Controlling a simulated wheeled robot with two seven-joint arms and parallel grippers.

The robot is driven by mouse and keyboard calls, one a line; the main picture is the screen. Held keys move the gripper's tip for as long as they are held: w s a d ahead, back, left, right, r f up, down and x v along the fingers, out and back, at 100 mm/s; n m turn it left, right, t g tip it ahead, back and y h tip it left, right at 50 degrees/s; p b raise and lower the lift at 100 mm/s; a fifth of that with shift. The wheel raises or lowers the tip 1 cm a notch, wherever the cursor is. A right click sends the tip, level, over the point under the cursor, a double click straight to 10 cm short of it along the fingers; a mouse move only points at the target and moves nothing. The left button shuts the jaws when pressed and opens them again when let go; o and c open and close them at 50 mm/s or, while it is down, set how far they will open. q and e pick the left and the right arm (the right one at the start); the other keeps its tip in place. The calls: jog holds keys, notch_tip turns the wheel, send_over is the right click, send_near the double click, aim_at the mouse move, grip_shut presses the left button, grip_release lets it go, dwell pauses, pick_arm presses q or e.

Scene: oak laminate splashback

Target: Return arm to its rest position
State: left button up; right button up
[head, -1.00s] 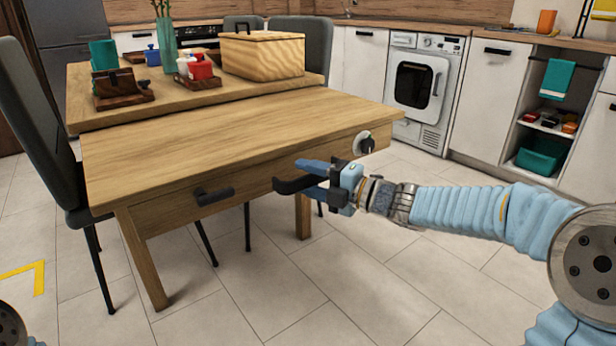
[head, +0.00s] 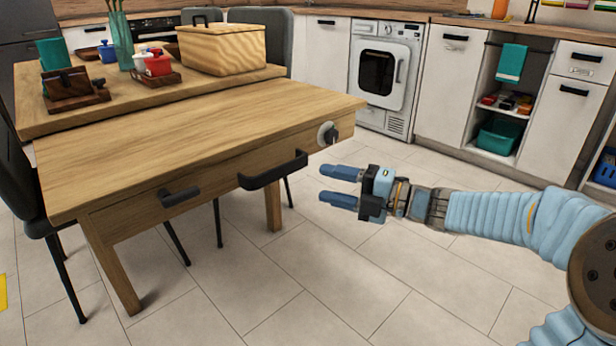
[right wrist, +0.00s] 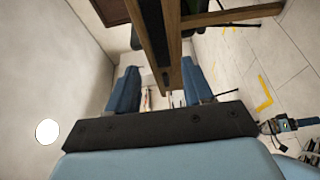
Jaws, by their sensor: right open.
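My right gripper (head: 323,185) is open and empty, its two blue fingers apart and pointing left over the floor. It is clear of the black drawer handle (head: 273,171) on the front of the wooden table (head: 190,140), to the right of that handle. The right wrist view shows its two blue fingers (right wrist: 160,92) spread, with the table edge behind and nothing between them. My left gripper does not show in the head view.
The table has a second black handle (head: 180,196) and a dark knob (head: 332,134). A wooden box (head: 222,50) and pots stand on the raised rear top. Chairs are at the left and back. A washing machine (head: 385,75) stands behind. The tiled floor (head: 400,290) is free.

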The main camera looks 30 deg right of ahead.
jog(key=shift+s+d, duration=0.35)
jog(key=shift+s, duration=0.05)
